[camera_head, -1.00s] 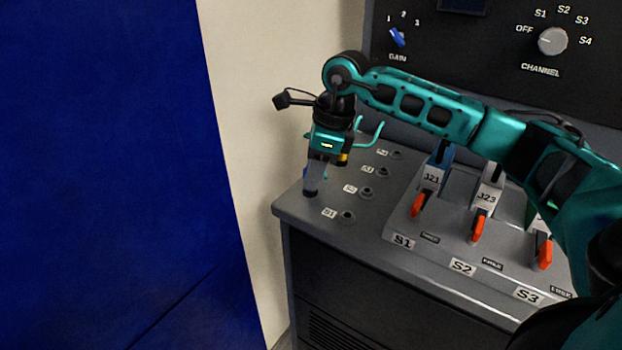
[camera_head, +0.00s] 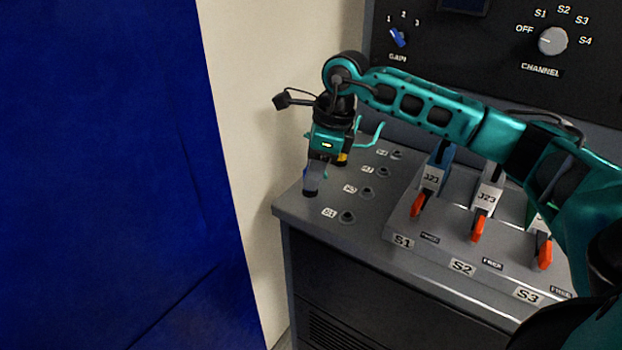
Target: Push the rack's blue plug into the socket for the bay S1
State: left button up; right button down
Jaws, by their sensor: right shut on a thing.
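My right gripper (camera_head: 312,176) points down over the left end of the grey bench top and is shut on the blue plug (camera_head: 309,184). The fingers hide much of the plug, and its dark lower end shows just below them. The S1 socket (camera_head: 347,216) is a dark round socket beside its S1 label (camera_head: 330,212), to the right of and nearer than the plug. The plug is apart from this socket. Whether its lower end touches the bench top I cannot tell. My left gripper is not in view.
The S2 socket (camera_head: 366,190), S3 socket (camera_head: 382,171) and S4 socket (camera_head: 396,154) run back in a row. Bays with orange levers (camera_head: 479,228) stand to the right. A panel with a channel knob (camera_head: 552,41) rises behind. A large blue surface (camera_head: 100,170) fills the left.

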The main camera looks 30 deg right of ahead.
jog(key=shift+a+p+v, duration=0.2)
jog(key=shift+p+v, duration=0.6)
jog(key=shift+v, duration=0.25)
dwell(0.8)
jog(key=shift+w+r+p, duration=0.15)
jog(key=shift+r+p, duration=2.05)
jog(key=shift+r, duration=0.85)
